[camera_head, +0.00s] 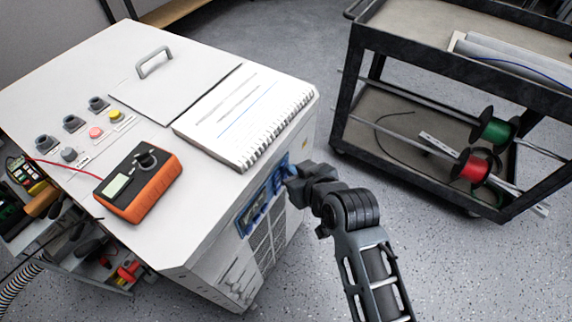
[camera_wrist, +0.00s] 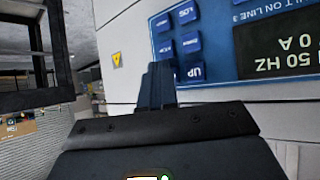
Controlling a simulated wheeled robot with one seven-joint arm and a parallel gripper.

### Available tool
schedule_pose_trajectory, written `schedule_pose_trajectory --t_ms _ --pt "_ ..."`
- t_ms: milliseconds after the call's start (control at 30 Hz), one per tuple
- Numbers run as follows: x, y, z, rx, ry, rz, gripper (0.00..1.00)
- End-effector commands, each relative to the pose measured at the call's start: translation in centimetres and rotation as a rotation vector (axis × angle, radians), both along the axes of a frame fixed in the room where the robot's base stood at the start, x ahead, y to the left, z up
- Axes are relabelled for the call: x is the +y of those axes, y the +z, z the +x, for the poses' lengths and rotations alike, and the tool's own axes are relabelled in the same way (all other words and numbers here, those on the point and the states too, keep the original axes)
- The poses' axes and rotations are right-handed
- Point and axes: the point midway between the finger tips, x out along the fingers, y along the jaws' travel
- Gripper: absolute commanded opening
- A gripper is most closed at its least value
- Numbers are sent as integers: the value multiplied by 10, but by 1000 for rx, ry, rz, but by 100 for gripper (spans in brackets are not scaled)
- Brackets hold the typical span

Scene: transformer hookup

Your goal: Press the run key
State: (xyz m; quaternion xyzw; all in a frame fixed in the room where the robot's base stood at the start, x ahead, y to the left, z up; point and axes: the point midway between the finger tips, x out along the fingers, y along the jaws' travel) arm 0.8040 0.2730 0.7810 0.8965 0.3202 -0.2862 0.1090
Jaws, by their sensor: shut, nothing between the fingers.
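A blue control panel with a display (camera_head: 262,200) is set in the side of the white cabinet. In the wrist view the panel (camera_wrist: 222,50) appears upside down. Its dark screen (camera_wrist: 285,45) reads "50 HZ 0 A", with a fault line beside it. Several blue keys stand next to the screen; one reads "UP" (camera_wrist: 195,72). I cannot make out which key is the run key. My gripper (camera_head: 291,172) is shut and empty, its fingertips (camera_wrist: 159,68) at the key end of the panel. They hide part of the lower keys; I cannot tell whether they touch.
On the cabinet top (camera_head: 75,60) lie an orange meter (camera_head: 140,180) and a spiral notebook (camera_head: 245,115), beside several knobs and buttons. A black cart (camera_head: 400,60) with red and green wire spools stands at right. The floor between cart and cabinet is clear.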

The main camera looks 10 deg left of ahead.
Motion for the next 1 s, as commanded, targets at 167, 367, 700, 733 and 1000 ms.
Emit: schedule_pose_trajectory --t_ms 167,367,700,733,1000 --pt "-2 1 -1 -1 0 1 0" --pt "-11 1 -4 0 -1 1 0" --pt "-15 0 -6 0 0 0 0" --pt "-15 0 -6 0 0 0 0" --pt "-32 1 -12 1 -2 0 0"
